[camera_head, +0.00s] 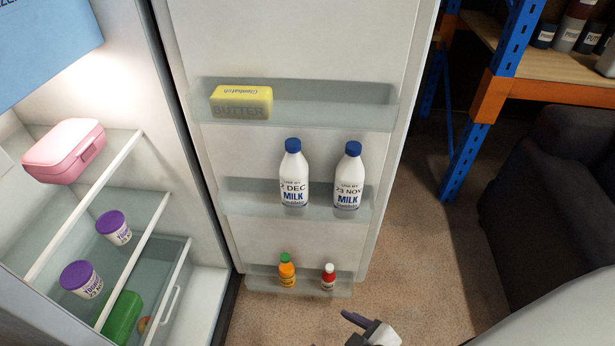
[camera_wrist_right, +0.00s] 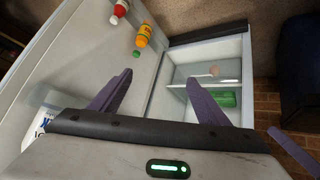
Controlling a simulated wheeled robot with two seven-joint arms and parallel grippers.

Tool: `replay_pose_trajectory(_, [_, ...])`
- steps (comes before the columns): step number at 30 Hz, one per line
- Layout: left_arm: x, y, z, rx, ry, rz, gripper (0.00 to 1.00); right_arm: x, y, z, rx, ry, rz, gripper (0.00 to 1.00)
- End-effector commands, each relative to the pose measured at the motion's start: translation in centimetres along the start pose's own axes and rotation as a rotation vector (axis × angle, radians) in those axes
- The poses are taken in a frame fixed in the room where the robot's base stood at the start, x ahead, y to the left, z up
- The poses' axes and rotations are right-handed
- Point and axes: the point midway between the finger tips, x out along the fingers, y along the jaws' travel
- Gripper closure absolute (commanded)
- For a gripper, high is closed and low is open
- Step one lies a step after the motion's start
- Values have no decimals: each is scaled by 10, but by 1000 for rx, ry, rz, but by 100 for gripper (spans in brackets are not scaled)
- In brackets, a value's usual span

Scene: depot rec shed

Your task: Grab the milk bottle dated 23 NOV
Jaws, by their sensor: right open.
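The milk bottle dated 23 NOV (camera_head: 348,178) is white with a blue cap. It stands upright on the middle door shelf (camera_head: 240,198). A similar milk bottle (camera_head: 293,175), its date ending in DEC, stands to its left, apart from it. My right gripper (camera_head: 370,328) is low in front of the door, below the bottles and apart from them. The right wrist view shows its two fingers (camera_wrist_right: 158,80) spread with nothing between them. A white labelled thing (camera_wrist_right: 42,118) is partly cut off at that view's left; I cannot tell which bottle it is.
Butter (camera_head: 241,103) lies on the upper door shelf. An orange bottle (camera_head: 287,272) and a red bottle (camera_head: 328,277) stand on the lowest one. Inside the fridge are a pink box (camera_head: 64,151) and yogurts (camera_head: 114,228). A dark armchair (camera_head: 555,190) stands at the right.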

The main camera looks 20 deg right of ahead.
Motion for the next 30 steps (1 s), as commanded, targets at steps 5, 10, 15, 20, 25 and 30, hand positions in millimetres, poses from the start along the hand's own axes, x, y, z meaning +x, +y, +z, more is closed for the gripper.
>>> replay_pose_trajectory(5, [11, 0, 12, 4, -5, 2, 69, 36, 59, -20, -743, -86, 205, 22])
replay_pose_trajectory(10, [19, 3, 17, 8, -2, 8, 69, 45, 134, -75, -1525, -327, 492, 22])
replay_pose_trajectory(15, [24, 6, 18, 11, 4, 14, 69, 26, 184, -139, -2044, -668, 747, 22])
replay_pose_trajectory(20, [25, 7, 16, 11, 10, 16, 69, 7, 204, -177, -2261, -917, 878, 22])
replay_pose_trajectory(25, [24, 7, 17, 10, 7, 15, 69, 7, 221, -195, -2315, -1001, 917, 22])
replay_pose_trajectory(30, [24, 7, 17, 9, 6, 15, 69, 21, 240, -204, -2315, -999, 914, 22])
